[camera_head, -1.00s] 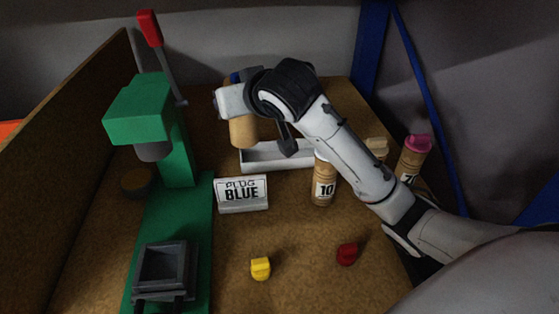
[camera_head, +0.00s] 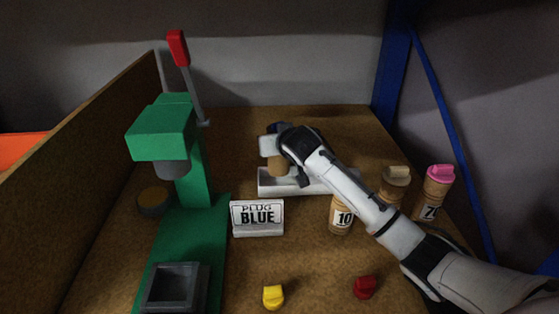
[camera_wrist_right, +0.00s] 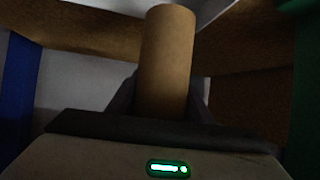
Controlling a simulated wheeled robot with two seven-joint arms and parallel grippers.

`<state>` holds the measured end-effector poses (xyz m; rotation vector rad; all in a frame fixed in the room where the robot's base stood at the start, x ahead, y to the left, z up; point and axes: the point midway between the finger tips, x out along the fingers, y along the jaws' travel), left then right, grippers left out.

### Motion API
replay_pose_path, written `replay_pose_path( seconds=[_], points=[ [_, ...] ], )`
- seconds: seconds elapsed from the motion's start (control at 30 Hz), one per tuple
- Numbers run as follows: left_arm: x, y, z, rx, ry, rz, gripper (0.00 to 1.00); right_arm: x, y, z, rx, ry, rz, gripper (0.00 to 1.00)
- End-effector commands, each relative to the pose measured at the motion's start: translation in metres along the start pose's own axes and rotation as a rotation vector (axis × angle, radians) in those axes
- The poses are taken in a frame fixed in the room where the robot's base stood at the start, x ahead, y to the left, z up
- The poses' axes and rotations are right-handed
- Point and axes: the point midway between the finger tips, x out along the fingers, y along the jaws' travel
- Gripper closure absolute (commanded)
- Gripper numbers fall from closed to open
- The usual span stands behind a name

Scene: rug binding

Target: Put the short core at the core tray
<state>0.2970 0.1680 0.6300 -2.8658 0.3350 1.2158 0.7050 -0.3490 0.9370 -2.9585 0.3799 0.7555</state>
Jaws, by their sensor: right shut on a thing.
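The short core, a plain tan cylinder (camera_head: 277,168), is upright in my right gripper (camera_head: 274,147). It also fills the middle of the right wrist view (camera_wrist_right: 166,60), between the fingers. The core tray, a long white shallow tray (camera_head: 266,187), lies toward the back of the table. The core's lower end is over or inside the tray's left part; I cannot tell whether it touches the tray floor. My right forearm hides part of the tray's right end. My left gripper is not in view.
A green press (camera_head: 165,135) with a red-tipped lever stands left. A "PLUG BLUE" sign (camera_head: 257,218) stands before the tray. Core "10" (camera_head: 341,218), another core (camera_head: 394,187) and a pink-topped core (camera_head: 435,190) stand right. Yellow (camera_head: 273,297) and red plugs (camera_head: 364,288) lie in front.

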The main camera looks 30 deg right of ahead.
Motion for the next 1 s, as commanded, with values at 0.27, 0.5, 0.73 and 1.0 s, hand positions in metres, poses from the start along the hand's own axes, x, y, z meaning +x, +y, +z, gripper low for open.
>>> replay_pose_path(
  seconds=[0.27,0.5,0.73,1.0],
  points=[
    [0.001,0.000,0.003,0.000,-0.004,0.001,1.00,0.020,0.001,0.037,-0.002,-0.001,0.001,0.82],
    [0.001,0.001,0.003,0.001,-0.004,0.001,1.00,0.024,0.000,0.043,0.000,0.003,-0.001,0.82],
    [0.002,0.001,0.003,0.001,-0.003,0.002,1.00,0.025,0.000,0.046,0.001,0.002,-0.001,0.82],
    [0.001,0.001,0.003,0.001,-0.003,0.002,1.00,0.025,0.000,0.047,0.000,0.000,0.000,0.35]
  ],
)
